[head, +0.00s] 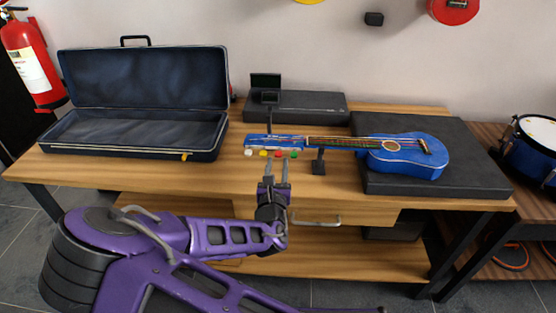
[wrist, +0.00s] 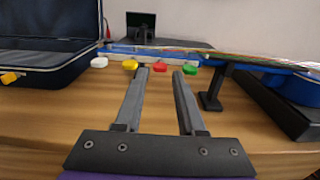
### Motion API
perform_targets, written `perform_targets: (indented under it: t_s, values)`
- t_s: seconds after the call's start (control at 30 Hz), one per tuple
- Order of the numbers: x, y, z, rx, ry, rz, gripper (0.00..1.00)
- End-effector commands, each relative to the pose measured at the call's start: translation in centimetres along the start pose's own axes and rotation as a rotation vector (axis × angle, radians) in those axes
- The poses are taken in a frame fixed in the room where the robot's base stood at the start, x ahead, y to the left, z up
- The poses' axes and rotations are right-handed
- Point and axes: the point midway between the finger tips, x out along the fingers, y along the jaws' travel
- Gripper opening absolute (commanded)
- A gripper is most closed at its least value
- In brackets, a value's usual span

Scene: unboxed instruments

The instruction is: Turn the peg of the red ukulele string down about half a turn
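A blue ukulele (head: 400,158) lies with its body on a black pad and its neck pointing left over a small black stand. Its headstock (head: 272,142) has white, yellow, red and green pegs along the near edge. The red peg (head: 278,154) also shows in the wrist view (wrist: 160,67), between the yellow (wrist: 130,65) and green (wrist: 190,69) pegs. My gripper (head: 273,165) is just in front of the headstock. In the wrist view its two fingers (wrist: 160,71) are apart, with the red peg between and just beyond the tips; contact cannot be told.
An open blue-lined case (head: 135,125) stands at the left of the wooden table. A black box (head: 310,105) and a small dark screen (head: 266,81) are behind the headstock. The black neck stand (wrist: 212,95) is close to the right finger. The table front is clear.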

Motion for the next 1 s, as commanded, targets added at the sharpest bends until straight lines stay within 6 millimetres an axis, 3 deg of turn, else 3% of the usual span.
perform_targets:
  t_s: [0.2,0.57,0.77,1.0]
  values:
    - [2.5,0.0,0.0,0.001,0.000,-0.001,0.39]
    - [3.0,0.0,0.0,0.000,0.000,0.000,0.39]
    - [2.9,0.0,0.0,0.000,0.000,0.000,0.03]
    - [2.9,0.0,0.0,0.000,0.000,0.000,0.00]
